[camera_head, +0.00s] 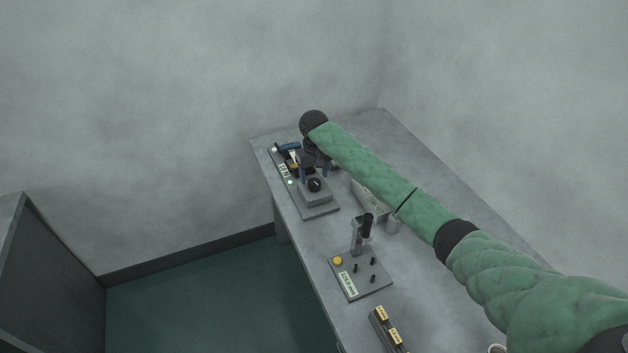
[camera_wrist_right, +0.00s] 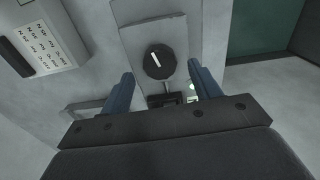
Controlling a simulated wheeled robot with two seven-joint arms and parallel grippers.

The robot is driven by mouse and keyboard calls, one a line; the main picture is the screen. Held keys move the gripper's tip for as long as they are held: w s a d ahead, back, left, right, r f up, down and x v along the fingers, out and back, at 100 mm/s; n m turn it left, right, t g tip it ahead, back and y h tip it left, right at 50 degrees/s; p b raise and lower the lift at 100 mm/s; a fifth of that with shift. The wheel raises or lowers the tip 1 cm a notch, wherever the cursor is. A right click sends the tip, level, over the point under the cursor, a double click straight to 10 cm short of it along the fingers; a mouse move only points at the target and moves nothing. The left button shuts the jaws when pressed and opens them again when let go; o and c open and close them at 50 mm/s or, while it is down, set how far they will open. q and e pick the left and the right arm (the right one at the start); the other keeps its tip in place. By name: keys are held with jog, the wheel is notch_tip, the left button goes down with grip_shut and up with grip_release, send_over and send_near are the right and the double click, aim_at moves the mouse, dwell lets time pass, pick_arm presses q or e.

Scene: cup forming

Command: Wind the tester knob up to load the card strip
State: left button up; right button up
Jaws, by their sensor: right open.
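The tester (camera_head: 318,209) is a grey plate with a raised block near the far end of the bench. Its round black knob (camera_head: 315,184) carries a white pointer line. The knob also shows in the right wrist view (camera_wrist_right: 159,62), with the line close to upright in that picture. My right gripper (camera_head: 317,171) is open with two blue fingers. In the wrist view the fingers stand on either side of the knob, with gaps between. A small display (camera_head: 284,171) and a green light (camera_head: 290,182) sit at the tester's left. I cannot make out the card strip. My left gripper is out of view.
A plate with a yellow button (camera_head: 338,261), a post and several pegs stands nearer on the bench (camera_head: 318,262). A dark holder with yellow-labelled pieces (camera_head: 389,327) is at the front. A printed pale box (camera_wrist_right: 46,38) lies beside the tester, partly behind my arm.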

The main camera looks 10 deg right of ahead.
aim_at(314, 181)
notch_tip(314, 181, up, 4)
jog(key=shift+f+b, duration=0.1)
jog(key=shift+b, duration=0.55)
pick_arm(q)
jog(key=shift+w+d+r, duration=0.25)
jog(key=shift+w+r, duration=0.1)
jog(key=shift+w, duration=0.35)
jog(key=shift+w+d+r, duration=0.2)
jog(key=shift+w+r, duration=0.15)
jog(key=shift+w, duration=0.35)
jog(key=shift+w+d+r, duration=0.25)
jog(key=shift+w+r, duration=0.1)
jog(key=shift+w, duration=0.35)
pick_arm(e)
jog(key=shift+r, duration=0.8)
